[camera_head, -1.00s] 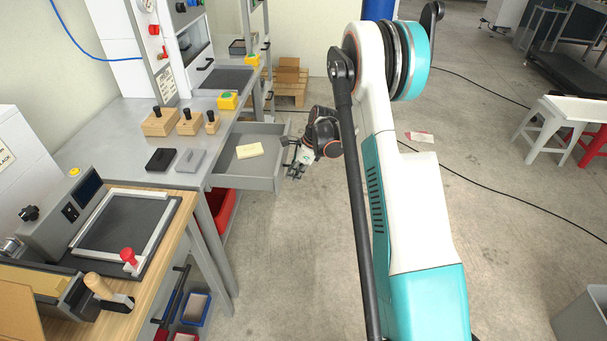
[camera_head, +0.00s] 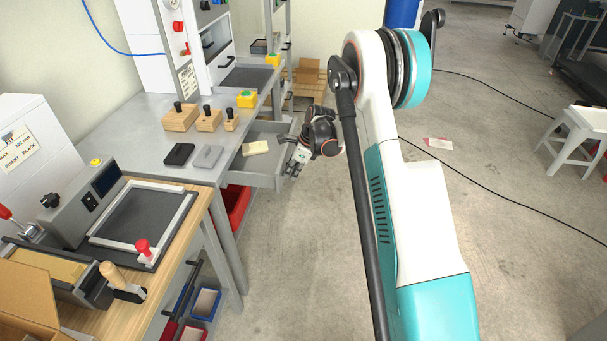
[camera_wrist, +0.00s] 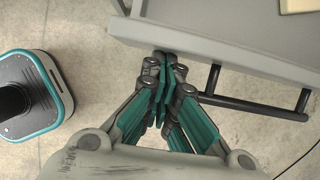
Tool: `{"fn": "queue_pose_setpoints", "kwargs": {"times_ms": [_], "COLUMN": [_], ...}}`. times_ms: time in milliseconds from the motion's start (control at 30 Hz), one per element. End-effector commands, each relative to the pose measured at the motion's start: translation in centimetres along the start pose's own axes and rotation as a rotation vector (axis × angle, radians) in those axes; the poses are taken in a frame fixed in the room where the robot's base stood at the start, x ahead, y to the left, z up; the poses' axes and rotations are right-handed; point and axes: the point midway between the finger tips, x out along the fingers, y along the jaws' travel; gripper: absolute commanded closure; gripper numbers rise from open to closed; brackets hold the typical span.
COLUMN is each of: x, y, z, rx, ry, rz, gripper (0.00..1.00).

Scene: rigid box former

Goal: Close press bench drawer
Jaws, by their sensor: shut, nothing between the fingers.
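The press bench drawer (camera_head: 262,181) is grey and stands partly pulled out of the bench's right side in the head view. A pale yellow block (camera_head: 256,147) lies in it. In the wrist view the drawer front (camera_wrist: 225,57) crosses the top, with its black bar handle (camera_wrist: 255,105) to the right of my fingers. My gripper (camera_wrist: 164,56) is shut and empty, its fingertips at the drawer front, beside the handle. They look to be touching the panel. In the head view my gripper (camera_head: 292,166) is just outside the drawer front.
The grey bench top (camera_head: 140,137) holds wooden blocks with black knobs (camera_head: 181,117), two flat plates and a yellow button box (camera_head: 247,98). A red bin (camera_head: 237,205) is under the drawer. A wooden worktop is nearer.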

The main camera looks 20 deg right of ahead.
Motion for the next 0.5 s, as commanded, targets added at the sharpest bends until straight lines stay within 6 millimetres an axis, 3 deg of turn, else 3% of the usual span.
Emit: {"fn": "queue_pose_setpoints", "kwargs": {"times_ms": [200, 500], "x": [2.1, 4.2], "y": [0.1, 0.0], "z": [5.2, 10.5], "rx": [-0.004, -0.002], "ry": [0.0, 0.0], "rz": [0.001, 0.0], "gripper": [1.0, 1.0]}}
